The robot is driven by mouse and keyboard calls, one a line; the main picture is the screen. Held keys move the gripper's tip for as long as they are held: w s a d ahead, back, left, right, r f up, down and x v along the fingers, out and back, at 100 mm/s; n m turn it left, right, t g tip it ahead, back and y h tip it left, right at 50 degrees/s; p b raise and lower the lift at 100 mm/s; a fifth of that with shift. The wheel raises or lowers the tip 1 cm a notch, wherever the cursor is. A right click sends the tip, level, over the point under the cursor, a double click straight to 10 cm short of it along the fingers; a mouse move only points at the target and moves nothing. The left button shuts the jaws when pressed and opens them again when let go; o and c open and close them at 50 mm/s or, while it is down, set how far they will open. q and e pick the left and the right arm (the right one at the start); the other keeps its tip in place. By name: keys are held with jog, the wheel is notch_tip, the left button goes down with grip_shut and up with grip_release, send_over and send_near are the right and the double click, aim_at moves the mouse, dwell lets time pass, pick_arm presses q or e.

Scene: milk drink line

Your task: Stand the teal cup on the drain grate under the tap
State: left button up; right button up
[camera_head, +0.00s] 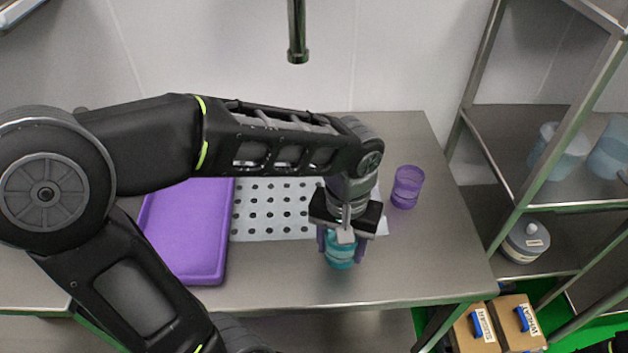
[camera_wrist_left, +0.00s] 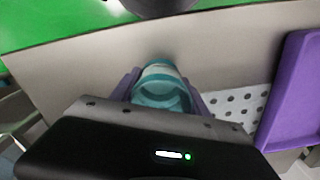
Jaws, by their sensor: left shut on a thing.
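The teal cup (camera_head: 341,252) is between the fingers of my left gripper (camera_head: 342,245), near the front edge of the steel table. My left gripper is shut on it. The cup also shows in the left wrist view (camera_wrist_left: 161,88), with a purple finger on each side and its open mouth facing the camera. The white perforated drain grate (camera_head: 272,210) lies behind and to the left of the cup, partly hidden by my left arm. The tap (camera_head: 297,52) hangs above, toward the back wall. My right gripper is not in view.
A purple tray (camera_head: 208,262) lies left of the grate. A purple cup (camera_head: 407,187) stands to the right of the grate. A metal shelf rack (camera_head: 520,200) with containers is at the right. Boxes (camera_head: 500,325) sit low beside the table. The table's front right is clear.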

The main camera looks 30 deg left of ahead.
pick_arm(q)
jog(key=shift+s+r, duration=0.1)
jog(key=shift+s, duration=0.05)
jog(key=shift+w+a, duration=0.2)
jog(key=shift+w, duration=0.15)
jog(key=w+a+p, duration=0.1)
jog(key=w+a, duration=0.2)
jog(key=w, duration=0.1)
jog(key=w+a+p, duration=0.2)
jog(key=w+a, duration=0.1)
jog(key=w, duration=0.1)
jog(key=w+a+p, duration=0.1)
jog(key=w+a, duration=0.2)
jog(key=w, duration=0.1)
jog(key=shift+w+a, duration=0.25)
jog(key=shift+a, duration=0.05)
jog(key=shift+w+a, duration=0.25)
jog(key=shift+w, duration=0.1)
jog(key=shift+w+a+p, duration=0.15)
jog(key=shift+w+p, duration=0.05)
jog(key=shift+p, duration=0.2)
notch_tip(320, 180, down, 3)
jog(key=shift+w+f+p, duration=0.1)
jog(key=shift+p, duration=0.4)
jog(key=shift+f, duration=0.15)
